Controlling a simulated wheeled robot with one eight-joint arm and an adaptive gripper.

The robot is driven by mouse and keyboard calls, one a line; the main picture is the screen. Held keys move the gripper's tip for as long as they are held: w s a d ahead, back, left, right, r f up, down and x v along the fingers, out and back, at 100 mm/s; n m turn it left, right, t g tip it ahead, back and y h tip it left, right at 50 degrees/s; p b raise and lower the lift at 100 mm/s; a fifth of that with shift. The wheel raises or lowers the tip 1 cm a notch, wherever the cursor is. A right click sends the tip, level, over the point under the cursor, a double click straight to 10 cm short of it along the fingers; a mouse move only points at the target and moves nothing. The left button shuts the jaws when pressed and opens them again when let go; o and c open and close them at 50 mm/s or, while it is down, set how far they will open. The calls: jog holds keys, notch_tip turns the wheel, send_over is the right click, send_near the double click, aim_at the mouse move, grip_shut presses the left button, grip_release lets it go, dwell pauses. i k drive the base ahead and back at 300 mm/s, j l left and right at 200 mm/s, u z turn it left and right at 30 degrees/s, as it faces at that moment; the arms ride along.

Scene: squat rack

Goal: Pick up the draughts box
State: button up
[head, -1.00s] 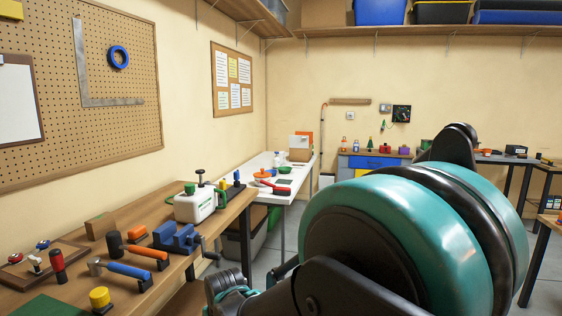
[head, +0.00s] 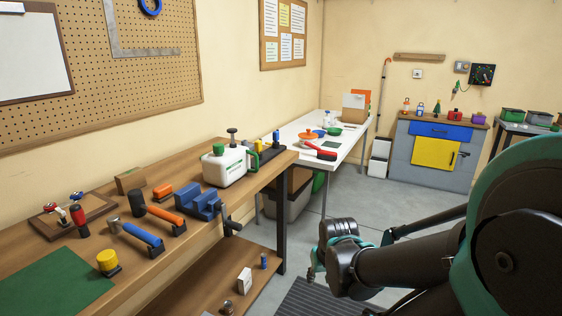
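I cannot pick out the draughts box for certain. A small brown box-like block (head: 129,181) lies near the wall on the wooden workbench, and a small white box (head: 244,281) stands on the shelf below; neither shows a marking that I can read as draughts. My gripper (head: 317,264) is at the far left end of my arm, right of the workbench and over the floor, apart from both. Its fingers are small and mostly hidden, so I cannot see whether they are open.
The workbench (head: 185,237) holds a blue vise (head: 198,203), a white jug (head: 224,166), hammers and a green mat (head: 58,283). A white table (head: 352,146) and a grey cabinet (head: 398,158) stand behind. Grey floor (head: 345,200) is open between them.

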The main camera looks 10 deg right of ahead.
aim_at(333, 115)
jog(key=i+l+z, duration=0.85)
jog(key=i+l, duration=0.15)
jog(key=i+l+z, duration=0.2)
jog(key=i+z, duration=0.25)
jog(key=i, duration=1.2)
jog(key=i+j+u, duration=0.15)
jog(key=i, duration=0.75)
jog(key=i+l, duration=0.15)
jog(key=i, duration=0.8)
jog(key=i+u, duration=0.15)
jog(key=i, duration=0.8)
jog(key=i+u, duration=0.35)
jog(key=i, duration=0.15)
jog(key=i+l+u, duration=0.35)
jog(key=i, duration=0.15)
jog(key=j, duration=0.1)
